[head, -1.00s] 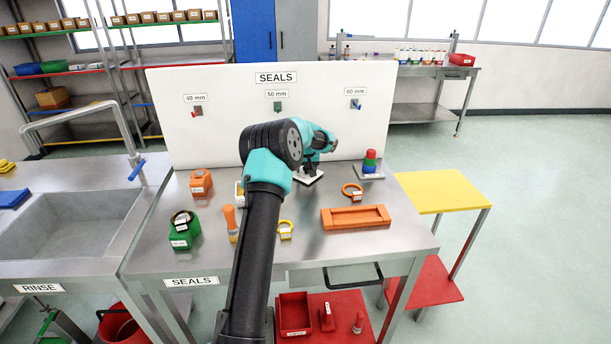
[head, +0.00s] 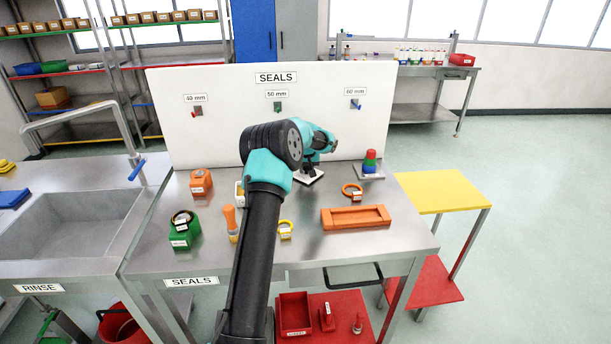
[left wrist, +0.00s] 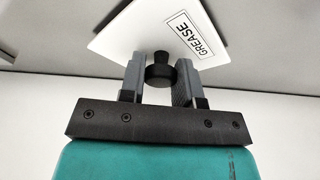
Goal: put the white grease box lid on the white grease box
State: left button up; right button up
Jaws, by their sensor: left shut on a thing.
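The white grease box lid (head: 311,179) is a flat white plate at the back middle of the steel table. In the left wrist view the lid (left wrist: 140,35) shows a GREASE label and a black knob (left wrist: 160,74). My left gripper (head: 310,168) is above the lid, its fingers (left wrist: 161,80) shut on the knob. I cannot tell whether the lid touches the table. A white box (head: 238,195), probably the grease box, shows as a sliver left of my left arm, which hides most of it. My right gripper is not in view.
Orange blocks (head: 201,182), a green holder (head: 184,231), an orange-handled tool (head: 230,221) and a yellow ring (head: 286,229) stand around my arm. An orange tray (head: 355,218), an orange ring (head: 352,190) and a stacked peg (head: 370,162) are to the right. A white SEALS panel (head: 220,120) rises behind.

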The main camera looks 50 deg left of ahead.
pick_arm(q)
jog(key=shift+r, duration=1.95)
